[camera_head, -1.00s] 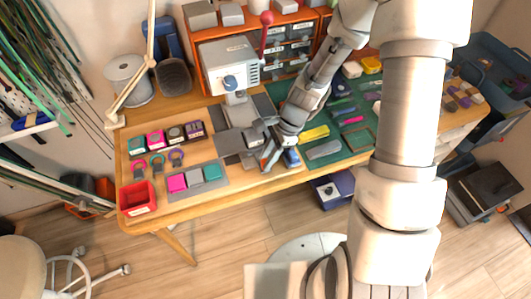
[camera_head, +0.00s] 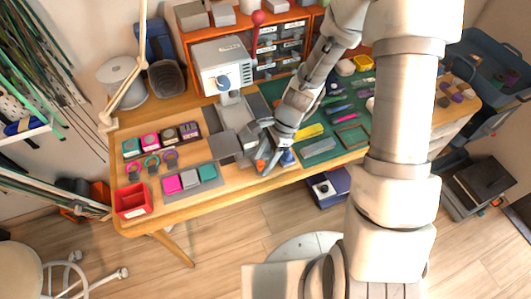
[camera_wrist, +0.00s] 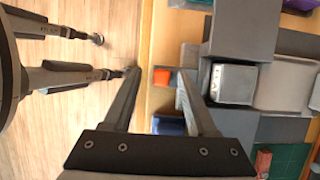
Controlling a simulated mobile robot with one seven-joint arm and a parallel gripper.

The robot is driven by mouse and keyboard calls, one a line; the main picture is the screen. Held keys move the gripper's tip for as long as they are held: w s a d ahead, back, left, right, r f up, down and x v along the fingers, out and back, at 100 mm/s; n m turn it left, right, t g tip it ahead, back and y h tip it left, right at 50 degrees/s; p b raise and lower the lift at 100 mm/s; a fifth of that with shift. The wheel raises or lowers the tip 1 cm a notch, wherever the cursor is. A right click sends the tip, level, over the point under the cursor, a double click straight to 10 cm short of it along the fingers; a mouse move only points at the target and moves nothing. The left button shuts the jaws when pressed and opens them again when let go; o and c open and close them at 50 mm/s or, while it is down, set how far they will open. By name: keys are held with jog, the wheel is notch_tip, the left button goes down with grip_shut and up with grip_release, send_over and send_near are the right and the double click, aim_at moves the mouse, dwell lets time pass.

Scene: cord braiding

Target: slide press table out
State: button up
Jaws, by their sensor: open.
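The press (camera_head: 222,68) is a pale grey machine with a red-knobbed lever, standing at the back of the wooden bench. Its grey press table (camera_head: 224,144) shows low in front of it, partly covered by my arm. In the wrist view grey plates (camera_wrist: 236,32) and a shiny metal block (camera_wrist: 233,83) lie beyond my fingers. A small orange piece (camera_wrist: 162,77), seemingly at the end of a grey bar, shows between the fingertips. My gripper (camera_wrist: 156,78) is open around the orange piece, near the bench's front edge; contact cannot be told. It also shows in the head view (camera_head: 264,163).
A red bin (camera_head: 133,200) and a grey mat with coloured blocks (camera_head: 190,180) lie to the left. A green mat (camera_head: 345,135) with several strips lies to the right. A dark blue box (camera_head: 327,187) stands under the bench. Floor in front is mostly clear.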

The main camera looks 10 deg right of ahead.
jog(key=p+v, duration=0.3)
jog(key=v, duration=1.4)
jog(key=shift+d+r, duration=0.15)
jog(key=shift+d, duration=0.05)
jog(key=shift+w, duration=0.1)
jog(key=s+d+r+n+t+h, duration=0.2)
jog(key=s+r+n+t, duration=0.1)
jog(key=s+r+n, duration=0.4)
jog(key=s+d+r+n+t+h, duration=0.1)
jog(key=s+r+n+t+h, duration=0.1)
jog(key=s+r+n, duration=0.5)
notch_tip(320, 180, up, 4)
jog(key=shift+s+d+f+n+t, duration=0.15)
jog(key=shift+d+n+t, duration=0.25)
jog(key=shift+t, duration=0.5)
